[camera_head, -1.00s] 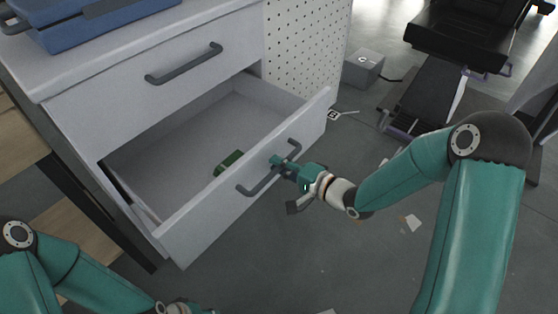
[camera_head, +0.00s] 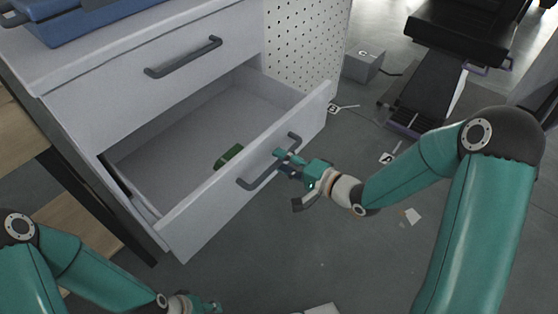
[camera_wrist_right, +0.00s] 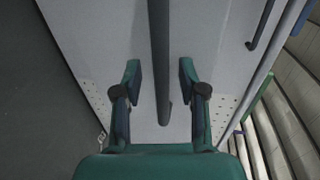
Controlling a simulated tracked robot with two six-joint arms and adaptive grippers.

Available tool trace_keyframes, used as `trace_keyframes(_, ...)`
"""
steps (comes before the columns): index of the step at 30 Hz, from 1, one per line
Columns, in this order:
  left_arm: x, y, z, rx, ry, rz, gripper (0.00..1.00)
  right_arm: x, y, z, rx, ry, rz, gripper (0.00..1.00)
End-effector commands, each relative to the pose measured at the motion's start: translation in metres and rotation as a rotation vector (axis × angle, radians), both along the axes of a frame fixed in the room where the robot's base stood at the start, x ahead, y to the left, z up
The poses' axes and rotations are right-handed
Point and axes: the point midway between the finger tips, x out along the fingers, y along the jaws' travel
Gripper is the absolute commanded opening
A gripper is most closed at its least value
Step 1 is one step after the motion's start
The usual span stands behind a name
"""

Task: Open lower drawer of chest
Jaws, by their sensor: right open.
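The lower drawer (camera_head: 255,165) of the white chest (camera_head: 75,120) stands well pulled out, its inside visible from above. A small green block (camera_head: 229,156) lies in it. The grey bar handle (camera_head: 262,177) is on the drawer front. My right gripper (camera_head: 283,161) is at the handle's right part, its jaws open. In the right wrist view the handle bar (camera_wrist_right: 159,50) runs between the two spread fingers (camera_wrist_right: 160,78), with a gap on each side. My left gripper (camera_head: 207,306) is at the bottom edge, too small and cut off to read.
The upper drawer (camera_head: 160,75) is closed, with its own handle (camera_head: 184,58). A blue case (camera_head: 100,20) sits on the chest top. A grey box (camera_head: 363,65) and a black-seated bench (camera_head: 455,40) stand at the back right. Open floor lies right of the drawer.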

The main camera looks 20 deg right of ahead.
Motion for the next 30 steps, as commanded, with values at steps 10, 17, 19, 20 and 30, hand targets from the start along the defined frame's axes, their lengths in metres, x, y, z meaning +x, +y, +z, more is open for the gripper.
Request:
trace_keyframes(10,0.000,0.000,0.000,0.000,0.000,0.000,0.40,-0.055,-0.039,0.013,-0.001,0.002,-0.004,0.41)
trace_keyframes(17,0.000,0.000,0.000,0.000,0.000,0.000,0.40,-0.080,-0.055,0.018,-0.001,0.003,0.001,0.41)
trace_keyframes(19,0.000,0.000,0.000,0.000,0.000,0.000,0.40,-0.084,-0.057,0.019,-0.001,0.003,0.002,0.41)
trace_keyframes(20,0.000,0.000,0.000,0.000,0.000,0.000,0.40,-0.085,-0.058,0.019,-0.001,0.003,0.002,0.41)
trace_keyframes(30,0.000,0.000,-0.001,0.000,0.000,0.000,0.40,-0.086,-0.058,0.020,-0.001,0.003,0.004,0.41)
